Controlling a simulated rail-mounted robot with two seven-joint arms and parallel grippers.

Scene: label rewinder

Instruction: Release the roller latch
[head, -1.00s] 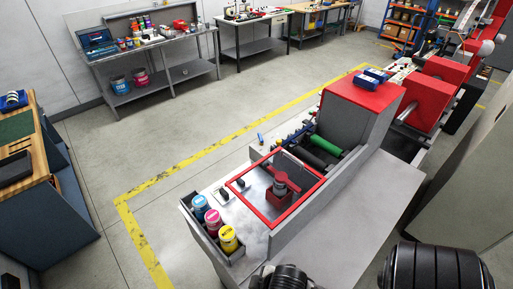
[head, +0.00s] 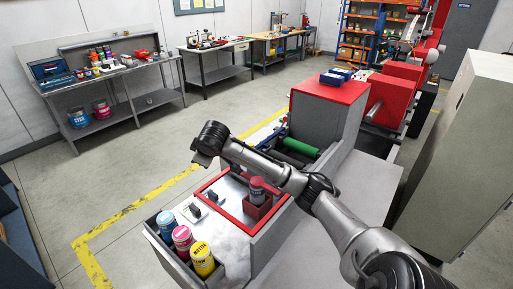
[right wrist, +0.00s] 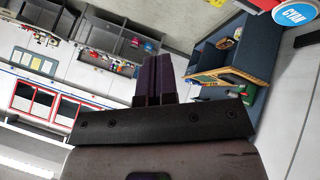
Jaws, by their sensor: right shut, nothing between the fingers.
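My right arm reaches from the lower right across the label rewinder (head: 225,245). Its gripper (head: 202,158) is at the left end of the arm, above the machine's far left side and apart from any part. In the right wrist view the gripper's two dark fingers (right wrist: 153,79) are together with nothing between them. A red-framed panel (head: 212,182) on the machine holds a red block with a grey-and-red knob (head: 257,190); I cannot tell if this is the roller latch. A green roller (head: 300,146) lies beyond my arm, which hides part of the roller area. My left gripper is out of view.
Cyan (head: 166,222), magenta (head: 182,238) and yellow (head: 203,260) cans stand in a tray at the machine's near left end. A red-topped grey housing (head: 325,110) rises behind the rollers. A tall pale cabinet (head: 465,165) stands at right.

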